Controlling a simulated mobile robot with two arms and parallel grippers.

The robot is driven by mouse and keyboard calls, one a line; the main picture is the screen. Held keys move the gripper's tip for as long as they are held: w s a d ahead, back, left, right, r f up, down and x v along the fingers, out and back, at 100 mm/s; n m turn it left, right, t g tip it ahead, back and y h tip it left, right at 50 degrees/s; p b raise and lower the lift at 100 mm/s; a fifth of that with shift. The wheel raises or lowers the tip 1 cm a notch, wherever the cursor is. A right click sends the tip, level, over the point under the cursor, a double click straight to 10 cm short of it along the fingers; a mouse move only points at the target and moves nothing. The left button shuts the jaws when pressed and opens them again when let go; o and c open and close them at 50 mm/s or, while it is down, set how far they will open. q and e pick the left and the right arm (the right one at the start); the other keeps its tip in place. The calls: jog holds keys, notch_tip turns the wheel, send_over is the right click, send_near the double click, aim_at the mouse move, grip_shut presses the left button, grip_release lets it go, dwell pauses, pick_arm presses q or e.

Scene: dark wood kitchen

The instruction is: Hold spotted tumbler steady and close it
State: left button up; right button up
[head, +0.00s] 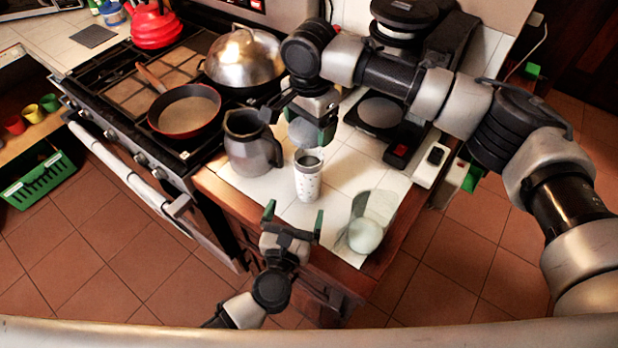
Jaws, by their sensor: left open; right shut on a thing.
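The spotted tumbler (308,182), white with small dark dots, stands upright on the white tiled counter. Its top looks dark grey inside, and no lid shows on it. My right gripper (308,132) comes down from above, shut on a grey round piece (302,131) that looks like a lid, just above and behind the tumbler's rim; I see a small gap between them. My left gripper (293,216) is open and empty, in front of and below the tumbler, near the counter's front edge, its two green-tipped fingers spread apart.
A dark grey pitcher (252,145) stands left of the tumbler. A clear container with a white ball-like thing (366,234) stands at the front right corner. A coffee machine (381,112) is behind right. The stove (130,95) with a red pan (184,110) is left.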

aim_at(311, 160)
jog(key=shift+w, duration=0.1)
pick_arm(q)
jog(key=x, duration=1.2)
jog(key=shift+w+f, duration=0.1)
jog(key=shift+w, duration=0.3)
pick_arm(e)
jog(key=shift+w+d+f, duration=0.1)
jog(key=shift+w+f, duration=0.05)
jog(key=shift+w, duration=0.15)
pick_arm(q)
jog(key=shift+c, duration=0.2)
jog(key=c, duration=1.3)
pick_arm(e)
jog(key=shift+s+f, duration=0.1)
jog(key=shift+f, duration=2.4)
jog(key=shift+f, duration=0.9)
jog(key=shift+f, duration=0.5)
